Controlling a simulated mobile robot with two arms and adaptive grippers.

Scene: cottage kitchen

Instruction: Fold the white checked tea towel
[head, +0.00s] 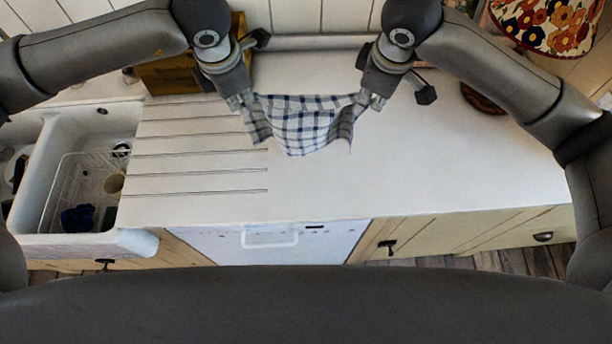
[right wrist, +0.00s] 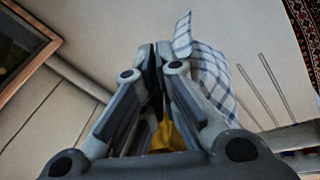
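The white tea towel (head: 300,129) with dark blue checks hangs between my two grippers above the worktop, its lower edge drooping toward the front. My left gripper (head: 253,108) is shut on its left side. My right gripper (head: 362,103) is shut on its right side. In the right wrist view the towel (right wrist: 210,80) spreads out to the right of the fingers, and the right gripper's fingertips (right wrist: 160,50) are close together with the cloth at their tips. Whether the towel's lower edge touches the worktop is unclear.
The white worktop (head: 420,170) is clear to the right and in front. Drainer grooves run at left, beside a white sink (head: 55,215) holding a wire rack (head: 85,185). A yellow-brown box (head: 180,72) stands at the back left, a flowered lampshade (head: 548,22) at the back right.

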